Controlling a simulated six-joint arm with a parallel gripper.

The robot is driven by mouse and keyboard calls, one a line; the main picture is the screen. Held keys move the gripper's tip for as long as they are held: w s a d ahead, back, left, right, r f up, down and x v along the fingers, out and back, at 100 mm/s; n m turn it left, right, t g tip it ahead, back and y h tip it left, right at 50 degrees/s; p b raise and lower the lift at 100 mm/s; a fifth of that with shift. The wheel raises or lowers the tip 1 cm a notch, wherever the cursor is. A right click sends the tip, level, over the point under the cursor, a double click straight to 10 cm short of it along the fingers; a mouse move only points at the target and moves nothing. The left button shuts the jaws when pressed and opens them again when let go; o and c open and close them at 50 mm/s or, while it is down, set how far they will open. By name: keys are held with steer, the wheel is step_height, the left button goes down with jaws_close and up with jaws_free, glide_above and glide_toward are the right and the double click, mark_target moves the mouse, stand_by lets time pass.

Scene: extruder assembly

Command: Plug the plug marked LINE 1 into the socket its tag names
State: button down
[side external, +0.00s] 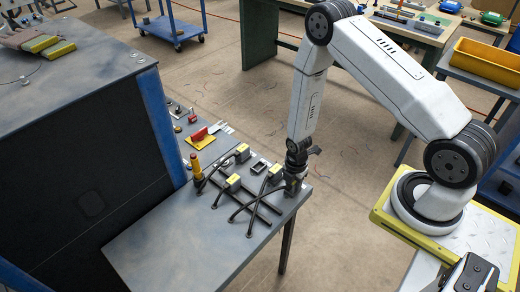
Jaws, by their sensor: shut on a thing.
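My gripper (293,184) is low at the right edge of the grey table (180,250), pointing down. It is shut on what looks like a dark plug, mostly hidden by the fingers; a black cable runs toward it. Several black cables cross the tabletop. The lettering is too small to read. A small dark rectangular frame (260,166) lies between the tags; I cannot tell whether it is a socket.
A large dark cabinet (85,150) with a blue post borders the table's left. The table's front is clear.

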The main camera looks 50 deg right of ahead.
steer(key=shift+f, duration=0.15)
steer(key=shift+c, duration=1)
jaws_free()
steer(key=shift+r, duration=3.9)
